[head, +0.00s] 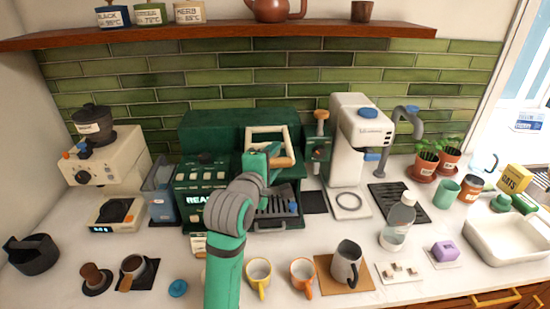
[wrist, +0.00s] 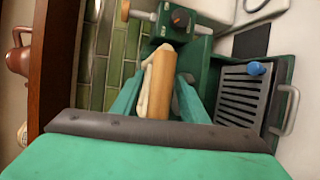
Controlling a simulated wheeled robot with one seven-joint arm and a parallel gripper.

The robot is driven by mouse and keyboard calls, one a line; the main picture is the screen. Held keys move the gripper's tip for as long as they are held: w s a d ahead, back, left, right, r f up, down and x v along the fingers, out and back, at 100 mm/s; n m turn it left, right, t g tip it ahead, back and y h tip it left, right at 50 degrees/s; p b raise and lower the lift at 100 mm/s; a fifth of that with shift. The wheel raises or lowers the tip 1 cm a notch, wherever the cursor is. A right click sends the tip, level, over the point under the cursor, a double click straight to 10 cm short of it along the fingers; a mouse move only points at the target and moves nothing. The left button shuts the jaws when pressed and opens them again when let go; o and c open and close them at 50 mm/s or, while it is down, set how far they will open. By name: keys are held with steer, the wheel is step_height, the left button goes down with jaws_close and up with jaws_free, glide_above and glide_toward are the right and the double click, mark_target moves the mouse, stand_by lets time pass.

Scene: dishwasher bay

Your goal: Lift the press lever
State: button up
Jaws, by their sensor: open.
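The press lever (head: 284,134) is a pale, squared frame with a wooden grip bar (head: 286,162), on the front of the dark green machine (head: 222,120). In the wrist view the wooden bar (wrist: 160,85) stands out in the middle, with the pale frame beside it. My gripper (head: 270,149) is at the lever in the head view. In the wrist view its two teal fingers (wrist: 158,92) are apart, one on each side of the wooden bar. I cannot tell whether they touch it. My gripper partly hides the lever in the head view.
A drip tray (wrist: 243,95) with a blue knob lies below the lever. A white machine (head: 350,140) stands to the right, a grinder (head: 108,158) to the left. Cups and a steel pitcher (head: 346,262) stand along the front counter. A wooden shelf (head: 220,33) runs above.

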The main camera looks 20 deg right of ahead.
steer(key=shift+w+d, duration=0.25)
steer(key=shift+w, duration=0.05)
steer(key=shift+c, duration=0.6)
jaws_close()
steer(key=shift+d, duration=0.1)
